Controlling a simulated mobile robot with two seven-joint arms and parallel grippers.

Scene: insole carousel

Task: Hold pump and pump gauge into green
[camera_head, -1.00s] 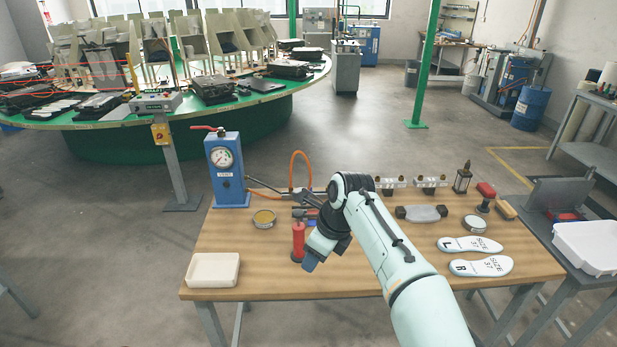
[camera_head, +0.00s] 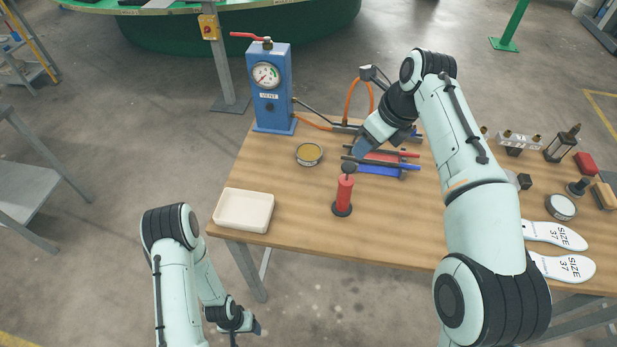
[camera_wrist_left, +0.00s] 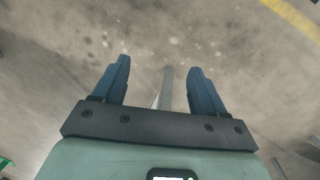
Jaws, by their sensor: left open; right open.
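A blue box marked VENT (camera_head: 270,95) stands upright at the table's back left. On its front is a round white gauge (camera_head: 266,76) with a green part; the needle is too small to read surely. A red lever sits on top. A red upright cylinder (camera_head: 344,194) with dark base and knob, perhaps the pump, stands at mid-table. My right gripper (camera_head: 361,151) is over the table behind the red cylinder, apart from it; its fingers barely show. My left gripper (camera_head: 252,326) is low, off the table's front edge. The left wrist view shows it open and empty (camera_wrist_left: 160,68) above bare floor.
An orange hose (camera_head: 350,95) runs behind my right gripper. Red and blue-handled tools (camera_head: 385,169) lie beneath it. A round tin (camera_head: 309,154) and a white tray (camera_head: 244,210) are on the left. Two insoles (camera_head: 555,235) lie at right. The front middle of the table (camera_head: 330,240) is clear.

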